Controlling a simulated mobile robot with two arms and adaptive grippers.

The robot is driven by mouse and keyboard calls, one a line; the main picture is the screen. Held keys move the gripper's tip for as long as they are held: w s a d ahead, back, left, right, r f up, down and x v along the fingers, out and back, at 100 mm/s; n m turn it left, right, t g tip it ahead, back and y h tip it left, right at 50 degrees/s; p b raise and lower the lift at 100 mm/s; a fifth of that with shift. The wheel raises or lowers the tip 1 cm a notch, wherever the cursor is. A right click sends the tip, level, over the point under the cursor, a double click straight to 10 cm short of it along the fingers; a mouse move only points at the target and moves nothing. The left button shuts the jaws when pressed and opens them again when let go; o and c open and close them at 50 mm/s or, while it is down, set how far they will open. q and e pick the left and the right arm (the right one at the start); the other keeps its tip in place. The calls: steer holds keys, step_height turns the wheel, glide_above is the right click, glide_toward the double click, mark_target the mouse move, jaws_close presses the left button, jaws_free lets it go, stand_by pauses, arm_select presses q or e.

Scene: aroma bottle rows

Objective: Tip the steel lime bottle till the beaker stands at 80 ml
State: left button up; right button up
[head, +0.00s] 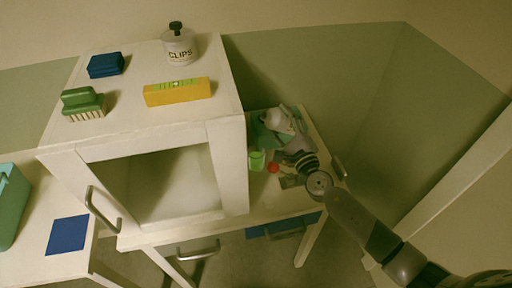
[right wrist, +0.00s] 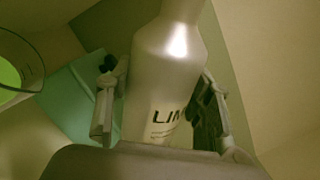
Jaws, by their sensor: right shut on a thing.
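The steel lime bottle (head: 278,120) is at the narrow side table in the head view, lying well over from upright. In the right wrist view the bottle (right wrist: 165,85) shows silver with the letters "LIM". My right gripper (head: 292,137) is shut around its body, with one finger on each side. The beaker (head: 257,160) is clear with green liquid and stands on the table just left of the gripper. Its rim and green liquid show at the left edge of the right wrist view (right wrist: 12,75). The liquid's level against the marks is too small to read. My left gripper is out of view.
A small red thing (head: 273,168) lies right of the beaker. A teal item (head: 261,134) is behind it. The white cabinet (head: 234,165) stands close on the left, with a clips jar (head: 180,46), yellow level (head: 177,92), green brush (head: 83,102) and blue block (head: 105,65) on top.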

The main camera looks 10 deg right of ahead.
steer(key=m, duration=0.1)
steer(key=r+m+p, duration=0.1)
steer(key=shift+s+a+m+h, duration=0.1)
steer(key=shift+a+m+h, duration=0.2)
steer(key=shift+m, duration=0.1)
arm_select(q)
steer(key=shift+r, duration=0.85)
arm_select(e)
steer(key=shift+f, duration=0.15)
steer(key=m, duration=0.1)
steer(key=m+p, duration=0.1)
steer(key=shift+d+r+m, duration=0.25)
steer(key=shift+d+m, duration=0.15)
steer(key=shift+w+d+m+g+h+p, duration=0.1)
steer(key=shift+d+m+g+h+p, duration=0.1)
steer(key=shift+m, duration=0.3)
steer(key=shift+w+d+m+g+h+p, duration=0.1)
steer(key=shift+m+g+p, duration=0.1)
steer(key=shift+m, duration=0.3)
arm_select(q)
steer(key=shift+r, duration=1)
arm_select(e)
steer(key=shift+d+f+m, duration=0.15)
steer(key=shift+m, duration=0.45)
steer(key=shift+w, duration=0.1)
steer(key=shift+d+f+m, duration=0.2)
steer(key=shift+m, duration=0.8)
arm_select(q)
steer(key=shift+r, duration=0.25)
